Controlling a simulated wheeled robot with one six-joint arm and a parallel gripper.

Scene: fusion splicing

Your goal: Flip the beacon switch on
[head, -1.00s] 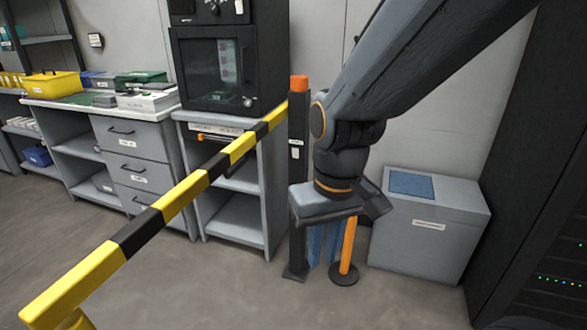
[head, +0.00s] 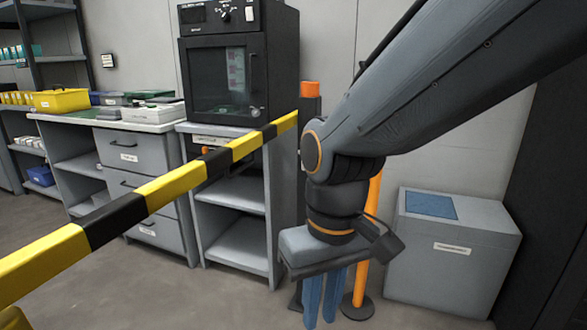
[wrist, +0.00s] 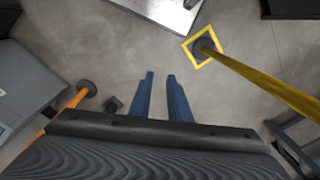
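I cannot make out a switch clearly marked as the beacon switch in either view. A small plate (head: 108,60) is on the back wall at the left in the head view; it is too small to read. My gripper (head: 322,297) hangs pointing down at the lower middle of the head view, with blue fingers. In the wrist view my gripper (wrist: 160,75) shows both fingers apart, with bare floor between them. It is open and empty, touching nothing that I can see.
A yellow-black barrier bar (head: 160,188) crosses the left; its foot (wrist: 203,48) stands on a yellow floor square. A black oven-like cabinet (head: 225,80) stands on a grey shelf unit. An orange post (head: 367,240) is close behind my gripper. A grey box (head: 455,265) stands right.

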